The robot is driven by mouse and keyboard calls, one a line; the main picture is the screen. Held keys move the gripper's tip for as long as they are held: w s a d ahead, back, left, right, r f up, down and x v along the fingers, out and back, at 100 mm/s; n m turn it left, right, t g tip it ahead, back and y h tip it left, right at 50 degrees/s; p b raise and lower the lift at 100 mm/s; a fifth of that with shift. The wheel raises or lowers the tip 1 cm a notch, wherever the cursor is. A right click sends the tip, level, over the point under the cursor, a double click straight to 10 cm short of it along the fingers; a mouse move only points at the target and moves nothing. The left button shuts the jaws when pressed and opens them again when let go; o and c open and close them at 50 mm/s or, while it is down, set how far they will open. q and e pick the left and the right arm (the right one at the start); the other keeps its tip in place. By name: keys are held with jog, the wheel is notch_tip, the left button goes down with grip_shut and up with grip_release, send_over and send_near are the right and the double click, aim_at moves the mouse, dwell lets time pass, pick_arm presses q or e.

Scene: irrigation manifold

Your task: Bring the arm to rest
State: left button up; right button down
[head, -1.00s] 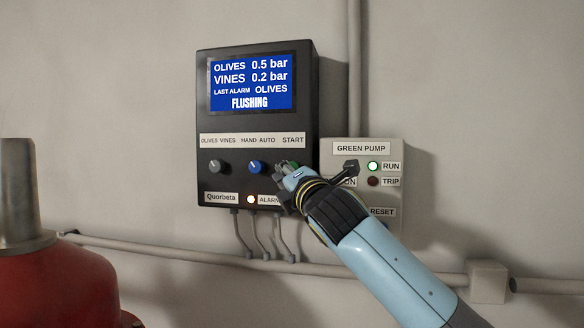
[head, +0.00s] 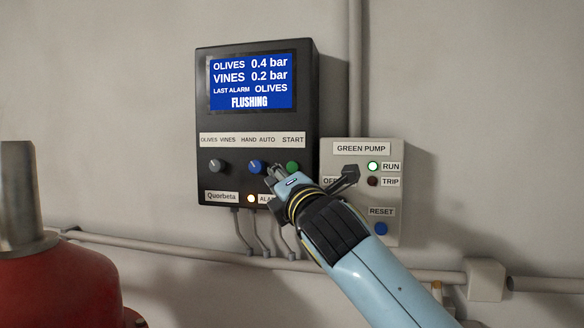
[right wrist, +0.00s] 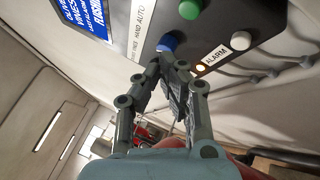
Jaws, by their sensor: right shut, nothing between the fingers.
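My right gripper (head: 273,172) is shut and empty in front of the lower right of the black controller box (head: 218,122). In the head view its tips overlap the space between the blue HAND/AUTO knob (head: 256,167) and the green START button (head: 292,168). In the right wrist view the fingers (right wrist: 168,66) meet just below the blue knob (right wrist: 167,43), and the green button (right wrist: 187,9) is clear of them. I cannot tell the exact gap to the panel. The screen (head: 252,83) reads OLIVES 0.4 bar, VINES 0.2 bar, FLUSHING. My left gripper is not in view.
The green pump box (head: 362,149) is at the right, its RUN lamp (head: 373,166) lit green; my wrist partly covers it. The ALARM lamp (head: 251,199) glows. A red vessel (head: 60,285) stands lower left. A conduit (head: 180,250) crosses the wall below.

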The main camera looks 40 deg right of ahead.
jog(key=shift+f, duration=0.1)
dwell(0.5)
notch_tip(320, 180, down, 32)
jog(key=s+g+y+b, duration=0.1)
jog(key=s+g+b, duration=0.1)
jog(key=g+b, duration=0.5)
jog(key=s+f+m+g+y+b, duration=0.1)
jog(key=s+f+m+b, duration=0.3)
jog(key=f, duration=0.9)
jog(key=s+f+g+b, duration=0.2)
jog(key=s+f, duration=0.4)
jog(key=f, duration=0.7)
jog(key=s+a+f+m+g+y+b, duration=0.1)
jog(key=s+f+m+g+b, duration=0.35)
jog(key=s+f, duration=1.55)
jog(key=s+f+m+g, duration=0.1)
jog(key=s+f+m, duration=0.3)
jog(key=s, duration=0.3)
jog(key=s+a+f+m+g+b, duration=0.1)
jog(key=s+f+m, duration=0.3)
jog(key=s, duration=0.4)
jog(key=s+a+f+m+g+y+b, duration=0.1)
jog(key=s+f+m+g, duration=0.1)
jog(key=s+f+m, duration=0.2)
jog(key=shift+s+f, duration=0.8)
jog(key=shift+s, duration=1)
